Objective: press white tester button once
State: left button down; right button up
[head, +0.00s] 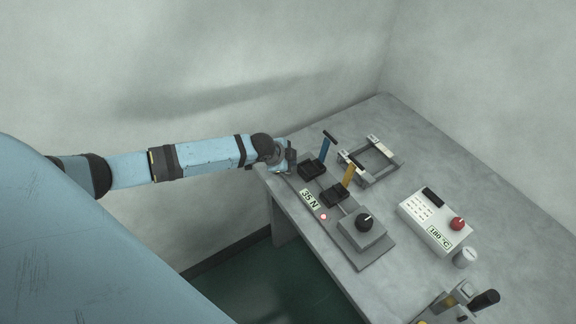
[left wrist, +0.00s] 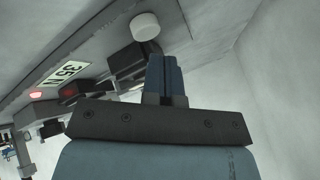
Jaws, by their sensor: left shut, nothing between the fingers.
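The tester is a grey base plate (head: 378,255) on the table with a "35 N" display (head: 309,199), a red light (head: 323,216) and black blocks. In the left wrist view a round white button (left wrist: 145,26) stands near the end of a black block (left wrist: 126,62). In the head view I cannot make the button out; my gripper covers that end of the plate. My left gripper (head: 287,158) is shut and empty at the tester's far left end. In the left wrist view its blue fingertips (left wrist: 164,62) are close below the button; I cannot tell whether they touch. My right gripper is not in view.
A metal frame (head: 371,160), a "180 °C" box (head: 436,222) with a red knob, and a white cylinder (head: 465,257) stand to the right. The wall is close behind.

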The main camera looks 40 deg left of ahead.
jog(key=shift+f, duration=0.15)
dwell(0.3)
pick_arm(q)
jog(key=shift+f, duration=0.1)
jog(key=shift+f, duration=0.35)
